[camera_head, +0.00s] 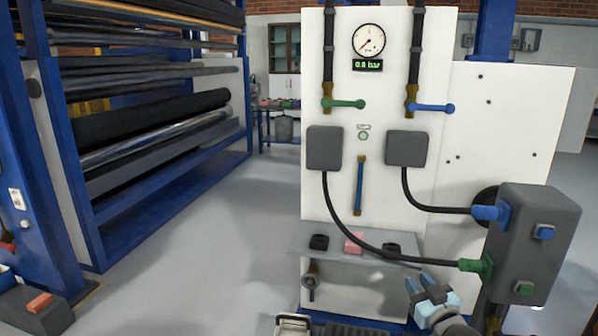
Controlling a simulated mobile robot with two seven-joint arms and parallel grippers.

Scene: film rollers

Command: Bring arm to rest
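The panel carries a gauge (369,40), a green valve handle (345,103) and a blue one (432,107). Two black cables hang toward the grey box. A blue rack (90,225) with film rolls stands left. Grey floor (215,240) between is clear.

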